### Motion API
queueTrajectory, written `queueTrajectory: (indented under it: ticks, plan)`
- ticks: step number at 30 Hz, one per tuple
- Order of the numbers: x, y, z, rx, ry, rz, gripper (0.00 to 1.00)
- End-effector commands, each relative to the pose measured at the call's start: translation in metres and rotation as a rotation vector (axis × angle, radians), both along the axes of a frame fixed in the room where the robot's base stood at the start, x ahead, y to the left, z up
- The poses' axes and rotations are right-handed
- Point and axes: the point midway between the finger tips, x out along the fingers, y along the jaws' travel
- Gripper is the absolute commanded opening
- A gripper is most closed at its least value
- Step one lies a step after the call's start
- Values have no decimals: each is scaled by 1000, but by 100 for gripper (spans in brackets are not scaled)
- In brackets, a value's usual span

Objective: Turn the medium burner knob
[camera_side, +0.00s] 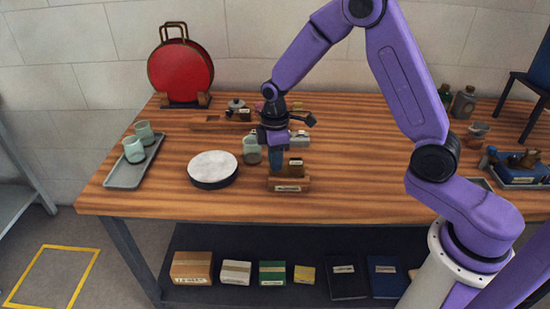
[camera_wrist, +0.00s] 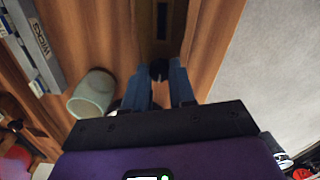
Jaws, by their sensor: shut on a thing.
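My gripper (camera_side: 275,163) points down over the front middle of the table, beside a low wooden block with a pale label (camera_side: 289,186). In the wrist view its blue fingers (camera_wrist: 163,75) are closed about a small dark round knob (camera_wrist: 157,68) at the near end of a wooden piece (camera_wrist: 174,42). The fingers hide part of the knob. In the side view I cannot make out the knob behind the fingers. Which burner size it belongs to cannot be read.
A pale green cup (camera_wrist: 93,92) stands close to my gripper, also seen in the side view (camera_side: 251,151). A white-topped round drum (camera_side: 213,167) is to the left, and a tray (camera_side: 124,174) with two cups is beyond.

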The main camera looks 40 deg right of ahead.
Motion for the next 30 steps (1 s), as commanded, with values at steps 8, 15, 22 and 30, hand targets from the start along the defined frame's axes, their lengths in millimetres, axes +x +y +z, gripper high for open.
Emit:
queueTrajectory:
  ticks: [8,15,22,30]
  plan:
    - [0,0,0,0,0,6,0]
    - [0,0,0,0,0,5,36]
    - [0,0,0,0,0,5,36]
    - [1,0,26,1,-6,5,36]
